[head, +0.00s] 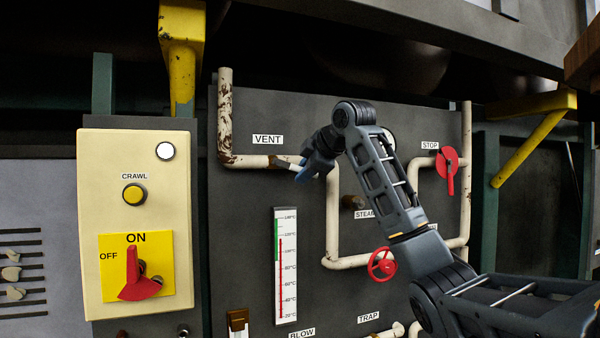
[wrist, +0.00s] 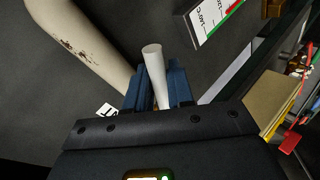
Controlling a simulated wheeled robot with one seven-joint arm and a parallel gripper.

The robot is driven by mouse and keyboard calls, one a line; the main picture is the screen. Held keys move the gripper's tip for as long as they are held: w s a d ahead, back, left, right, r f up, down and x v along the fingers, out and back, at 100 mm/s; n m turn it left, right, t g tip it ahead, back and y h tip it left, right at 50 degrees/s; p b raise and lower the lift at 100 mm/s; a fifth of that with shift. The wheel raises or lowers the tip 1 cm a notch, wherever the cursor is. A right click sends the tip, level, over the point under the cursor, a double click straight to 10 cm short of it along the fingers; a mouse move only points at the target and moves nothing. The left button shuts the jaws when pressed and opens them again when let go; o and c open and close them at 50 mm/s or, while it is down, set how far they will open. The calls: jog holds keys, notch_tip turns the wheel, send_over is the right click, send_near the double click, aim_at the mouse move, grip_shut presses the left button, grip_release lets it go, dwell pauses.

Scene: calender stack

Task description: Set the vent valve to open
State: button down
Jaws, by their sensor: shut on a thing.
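The VENT label (head: 267,139) is on the dark panel above a rusty cream pipe (head: 250,161). My gripper (head: 303,173) is at the right end of this pipe, just below and right of the label. In the wrist view its blue fingers (wrist: 158,88) are shut around a pale, round-ended rod, the vent valve handle (wrist: 153,62), whose end sticks out past them. In the head view my gripper and wrist hide most of the valve. I cannot tell the valve's setting from these views.
A thermometer (head: 286,265) is below my gripper. A red wheel (head: 382,263) and a red STOP handle (head: 449,170) are to the right. A cream switch box (head: 105,210) stands at the left. Cream pipes (head: 333,215) run close beside my wrist.

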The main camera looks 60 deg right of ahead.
jog(key=shift+d+r+n+g+h+p, duration=0.1)
jog(key=shift+r+n+g+h+p, duration=0.35)
jog(key=shift+r+h, duration=0.2)
jog(key=c, duration=1.1)
grip_release()
jog(key=shift+r, duration=0.1)
